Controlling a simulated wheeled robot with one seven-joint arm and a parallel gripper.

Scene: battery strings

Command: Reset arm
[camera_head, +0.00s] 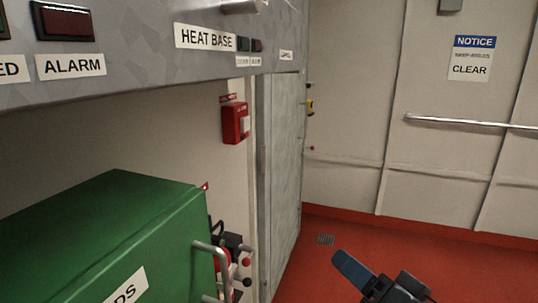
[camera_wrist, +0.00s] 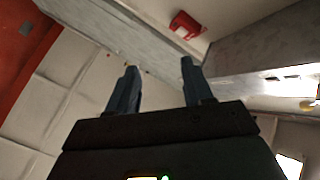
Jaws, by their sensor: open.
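My gripper (camera_head: 375,275) shows at the bottom right of the head view, above the red floor, with one blue-grey finger clearly visible. In the wrist view my gripper (camera_wrist: 157,78) points away with its two fingers spread apart. Nothing is between the fingers, and they touch nothing that I can see.
A green cabinet (camera_head: 110,225) with a metal handle stands at lower left, under a grey panel (camera_head: 150,62) labelled HEAT BASE. A red alarm box (camera_head: 235,121) hangs behind it. A handrail (camera_head: 465,122) runs along the right wall. The red floor (camera_head: 400,248) looks clear.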

